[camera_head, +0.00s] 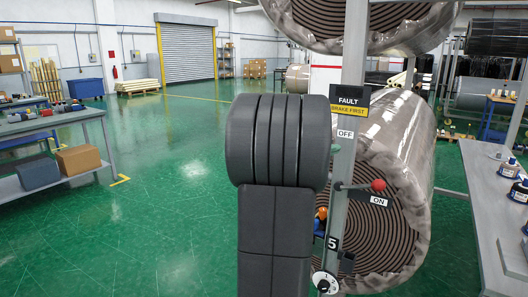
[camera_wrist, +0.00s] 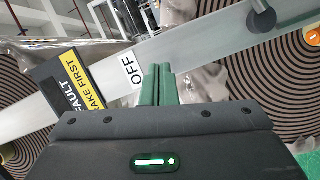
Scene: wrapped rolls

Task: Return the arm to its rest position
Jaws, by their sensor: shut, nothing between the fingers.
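My gripper (camera_wrist: 157,85) shows in the wrist view as two green fingers pressed together, with nothing between them. The fingertips are in front of the grey metal post (camera_wrist: 210,40), close to its OFF label (camera_wrist: 131,70); I cannot tell if they touch it. In the head view my own arm fills the middle of the picture and the gripper is hidden behind it. A lever with a red knob (camera_head: 378,185) sticks out to the right from the post (camera_head: 354,60), beside the ON label (camera_head: 379,201). The OFF label (camera_head: 345,133) is higher up.
A FAULT / BRAKE FIRST sign (camera_head: 350,100) is on the post. Large wrapped rolls (camera_head: 405,130) stand close behind it. A dial (camera_head: 325,282) is low on the post. Grey tables stand left (camera_head: 50,122) and right (camera_head: 495,225). Open green floor (camera_head: 150,190) lies to the left.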

